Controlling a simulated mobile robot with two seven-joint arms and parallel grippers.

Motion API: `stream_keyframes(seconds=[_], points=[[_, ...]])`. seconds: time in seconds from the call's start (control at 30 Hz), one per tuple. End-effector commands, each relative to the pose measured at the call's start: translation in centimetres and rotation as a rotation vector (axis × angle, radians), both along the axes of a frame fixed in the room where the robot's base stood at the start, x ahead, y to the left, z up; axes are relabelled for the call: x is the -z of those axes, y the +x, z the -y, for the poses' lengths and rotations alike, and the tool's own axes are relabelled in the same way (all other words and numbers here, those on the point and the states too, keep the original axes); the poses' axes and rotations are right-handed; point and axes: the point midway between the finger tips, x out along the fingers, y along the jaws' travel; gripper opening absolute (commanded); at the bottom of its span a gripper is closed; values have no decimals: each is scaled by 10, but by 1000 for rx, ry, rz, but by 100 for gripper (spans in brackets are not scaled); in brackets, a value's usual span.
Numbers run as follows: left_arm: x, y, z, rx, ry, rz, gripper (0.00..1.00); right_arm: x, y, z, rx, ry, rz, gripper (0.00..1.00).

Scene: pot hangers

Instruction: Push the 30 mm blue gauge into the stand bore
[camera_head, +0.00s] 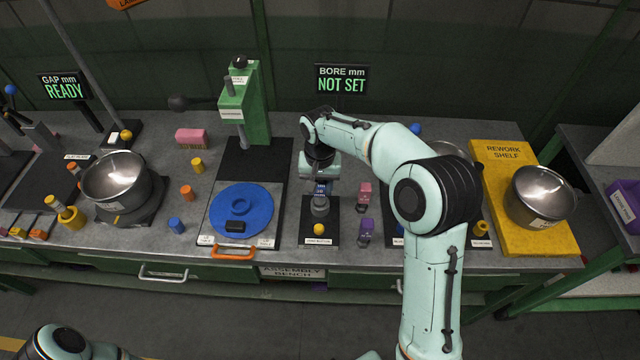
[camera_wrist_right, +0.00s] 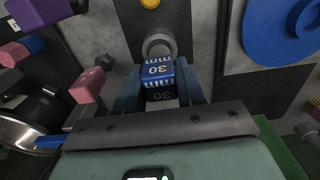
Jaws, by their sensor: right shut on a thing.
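The blue gauge (camera_wrist_right: 157,74), marked 30 mm, is held between the fingers of my right gripper (camera_wrist_right: 160,88), which is shut on it. In the head view my right gripper (camera_head: 320,176) is over the stand (camera_head: 320,206), with the blue gauge (camera_head: 320,187) just above the stand's grey round top. In the right wrist view the stand's metal ring (camera_wrist_right: 158,45) shows just beyond the gauge. The bore opening is mostly hidden; I cannot tell whether the gauge has entered it. My left gripper is out of view.
The bore display (camera_head: 341,79) reads NOT SET. A yellow button (camera_head: 319,229) is on the stand's base plate. Pink (camera_head: 365,193) and purple (camera_head: 366,228) gauges stand close on the right. A green press (camera_head: 246,105) and blue disc (camera_head: 241,208) are on the left.

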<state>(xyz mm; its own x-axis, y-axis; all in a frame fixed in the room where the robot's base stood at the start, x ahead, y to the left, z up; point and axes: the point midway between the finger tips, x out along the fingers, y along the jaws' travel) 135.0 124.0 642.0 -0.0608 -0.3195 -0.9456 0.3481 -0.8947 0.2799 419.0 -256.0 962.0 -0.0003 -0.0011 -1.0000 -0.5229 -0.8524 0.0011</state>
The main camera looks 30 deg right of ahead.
Motion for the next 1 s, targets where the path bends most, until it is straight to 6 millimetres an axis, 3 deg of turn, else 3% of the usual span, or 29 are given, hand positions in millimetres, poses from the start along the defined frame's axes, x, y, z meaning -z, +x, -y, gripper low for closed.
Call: stream_keyframes(seconds=[1.0], points=[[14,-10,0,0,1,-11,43,26,0,0,1,0,0,0]])
